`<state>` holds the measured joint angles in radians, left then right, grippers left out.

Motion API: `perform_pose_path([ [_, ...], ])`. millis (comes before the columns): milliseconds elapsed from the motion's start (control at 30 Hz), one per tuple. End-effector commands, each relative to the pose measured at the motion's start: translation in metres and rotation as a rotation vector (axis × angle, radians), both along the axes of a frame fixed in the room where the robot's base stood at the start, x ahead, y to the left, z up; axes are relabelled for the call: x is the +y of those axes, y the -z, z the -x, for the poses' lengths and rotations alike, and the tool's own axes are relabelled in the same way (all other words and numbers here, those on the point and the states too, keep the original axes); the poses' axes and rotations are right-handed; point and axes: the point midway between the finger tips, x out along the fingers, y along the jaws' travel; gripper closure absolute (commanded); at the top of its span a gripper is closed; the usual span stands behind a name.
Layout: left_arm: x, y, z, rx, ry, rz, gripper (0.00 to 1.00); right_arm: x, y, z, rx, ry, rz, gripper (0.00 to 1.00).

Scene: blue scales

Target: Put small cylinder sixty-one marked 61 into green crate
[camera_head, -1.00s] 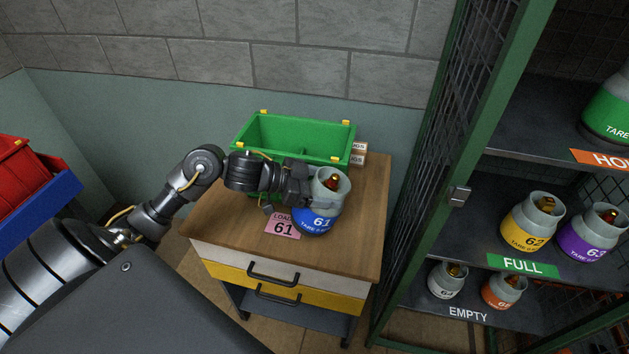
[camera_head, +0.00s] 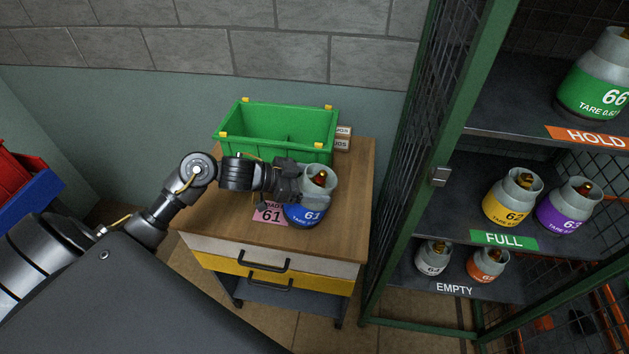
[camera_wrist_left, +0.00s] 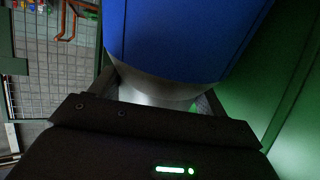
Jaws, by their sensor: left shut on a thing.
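Cylinder 61 (camera_head: 303,214), with a blue body and a grey top collar around a brass valve, is upright at the workbench top's (camera_head: 352,190) front, beside the pink card (camera_head: 269,215) reading 61. I cannot tell whether its base touches the wood. My left gripper (camera_head: 311,191) is shut on its grey collar. In the left wrist view the blue body (camera_wrist_left: 185,38) fills the top, with the collar (camera_wrist_left: 160,92) between the fingers. The open green crate (camera_head: 292,149) stands at the bench's back, just behind the gripper. My right gripper is not in view.
Small boxes (camera_head: 342,139) stand right of the crate. A green-framed mesh cabinet at right holds cylinders 62 (camera_head: 512,202), 63 (camera_head: 567,209) and 66 (camera_head: 598,88), plus smaller ones on the lower shelf (camera_head: 456,289). A blue and red bin (camera_head: 30,200) is at far left.

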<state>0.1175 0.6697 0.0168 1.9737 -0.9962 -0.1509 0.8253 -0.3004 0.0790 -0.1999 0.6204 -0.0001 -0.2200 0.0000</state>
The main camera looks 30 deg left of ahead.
Motion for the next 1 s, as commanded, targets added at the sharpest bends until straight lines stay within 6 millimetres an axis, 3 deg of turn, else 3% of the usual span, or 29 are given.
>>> perform_pose_path([
  [67,0.000,0.000,-0.001,-0.005,-0.001,0.002,0.95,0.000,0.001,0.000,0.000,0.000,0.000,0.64],
  [100,0.000,0.002,0.000,0.000,0.000,0.000,0.21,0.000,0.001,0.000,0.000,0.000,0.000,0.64],
  [133,0.000,0.002,0.000,0.000,0.000,0.000,0.17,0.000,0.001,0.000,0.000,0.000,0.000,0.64],
  [533,0.004,-0.002,0.003,0.000,-0.001,-0.002,0.16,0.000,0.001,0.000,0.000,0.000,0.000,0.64],
  [1000,0.067,-0.034,0.060,0.003,0.000,-0.005,0.16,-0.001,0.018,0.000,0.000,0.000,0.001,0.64],
])
